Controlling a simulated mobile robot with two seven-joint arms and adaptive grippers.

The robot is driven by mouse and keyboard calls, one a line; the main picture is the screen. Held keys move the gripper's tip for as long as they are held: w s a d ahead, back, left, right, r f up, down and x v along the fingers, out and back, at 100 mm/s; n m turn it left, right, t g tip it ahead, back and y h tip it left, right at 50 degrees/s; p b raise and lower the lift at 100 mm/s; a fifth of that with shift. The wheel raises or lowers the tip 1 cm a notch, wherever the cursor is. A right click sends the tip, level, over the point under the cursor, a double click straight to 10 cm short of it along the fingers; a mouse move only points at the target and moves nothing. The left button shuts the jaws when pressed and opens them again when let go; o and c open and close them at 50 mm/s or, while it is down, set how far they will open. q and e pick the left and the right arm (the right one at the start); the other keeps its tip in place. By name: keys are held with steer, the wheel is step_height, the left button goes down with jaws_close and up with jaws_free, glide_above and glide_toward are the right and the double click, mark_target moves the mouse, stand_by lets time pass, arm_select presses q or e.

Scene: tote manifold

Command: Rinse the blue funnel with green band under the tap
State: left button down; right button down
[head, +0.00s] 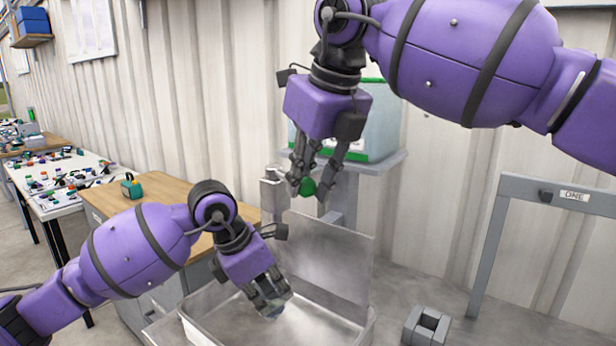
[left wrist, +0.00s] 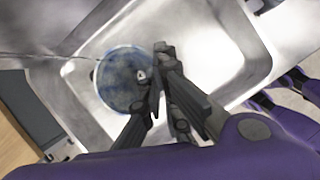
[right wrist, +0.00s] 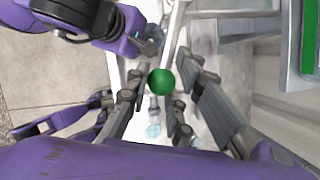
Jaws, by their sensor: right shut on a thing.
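The blue funnel (left wrist: 115,85) shows in the left wrist view as a mottled round blue shape against the metal basin, partly behind my left fingers. Its green band cannot be made out. My left gripper (head: 268,300) points down into the basin, with its fingertips at the funnel; whether they grip it is unclear. It also shows in the left wrist view (left wrist: 155,75). My right gripper (head: 308,187) is above and behind the left one, shut on a round green knob (right wrist: 161,82). The tap spout is not clearly visible.
The metal sink basin (head: 330,325) lies below both grippers, with an upright metal back panel (head: 325,255). A wooden-topped counter (head: 165,190) is at the left. A grey frame labelled ONE (head: 520,186) stands at the right. A green-edged container (head: 380,130) sits behind my right gripper.

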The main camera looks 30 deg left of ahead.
steer(key=c, duration=1.7)
jaws_free()
steer(key=shift+r, duration=0.15)
steer(key=v, duration=1.1)
steer(key=shift+s+d+r, duration=0.1)
steer(key=shift+d+r, duration=0.05)
steer(key=shift+r, duration=0.2)
